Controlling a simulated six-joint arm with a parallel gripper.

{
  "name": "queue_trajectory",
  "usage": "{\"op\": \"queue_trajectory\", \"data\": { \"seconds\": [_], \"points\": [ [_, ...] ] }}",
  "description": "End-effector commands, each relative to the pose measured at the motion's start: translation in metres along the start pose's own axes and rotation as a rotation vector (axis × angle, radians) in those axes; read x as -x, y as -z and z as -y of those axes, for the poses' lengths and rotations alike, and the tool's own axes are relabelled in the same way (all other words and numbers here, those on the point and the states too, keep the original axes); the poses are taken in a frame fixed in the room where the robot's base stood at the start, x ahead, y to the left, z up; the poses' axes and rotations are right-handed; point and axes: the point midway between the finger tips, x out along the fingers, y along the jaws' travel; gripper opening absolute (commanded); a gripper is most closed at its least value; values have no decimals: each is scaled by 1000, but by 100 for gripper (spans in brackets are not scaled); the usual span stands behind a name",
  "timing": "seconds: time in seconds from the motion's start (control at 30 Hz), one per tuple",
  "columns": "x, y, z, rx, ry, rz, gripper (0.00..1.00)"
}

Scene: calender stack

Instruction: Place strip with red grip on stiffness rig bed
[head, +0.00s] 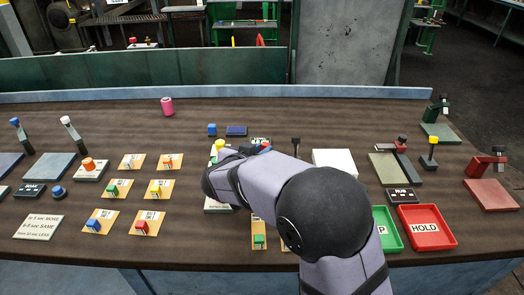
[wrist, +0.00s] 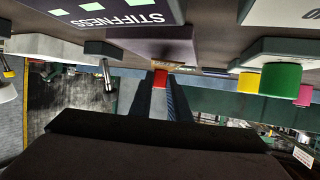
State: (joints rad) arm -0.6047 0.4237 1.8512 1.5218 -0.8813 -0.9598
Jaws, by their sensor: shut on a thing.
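In the wrist view, a small red grip (wrist: 160,78) shows between the dark fingers of my gripper (wrist: 160,100), which is shut on it. A thin tan edge (wrist: 172,63) shows right by the red grip; most of the strip is hidden. A block marked STIFFNESS (wrist: 105,12) appears upside down at the top of the wrist view, close to the grip. I cannot tell whether the strip touches the bed. In the head view my arm hides my gripper and the held strip, and covers much of the rig area.
Several tan cards with coloured-grip pieces, such as a red-grip one (head: 141,227), lie left of my arm. A red HOLD tray (head: 425,243) and a green tray (head: 386,240) stand to the right. A pink spool (head: 167,106) stands at the back, with bare table around it.

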Motion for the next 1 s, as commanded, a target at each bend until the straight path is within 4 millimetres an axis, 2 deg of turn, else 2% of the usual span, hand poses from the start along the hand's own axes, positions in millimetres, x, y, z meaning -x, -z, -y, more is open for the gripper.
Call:
{"op": "queue_trajectory", "data": {
  "seconds": [0.97, 1.0],
  "points": [
    [-5, -11, 0, 1, 0, 0, 0],
    [-5, -12, 0, 1, 0, 0, 19]
  ]
}}
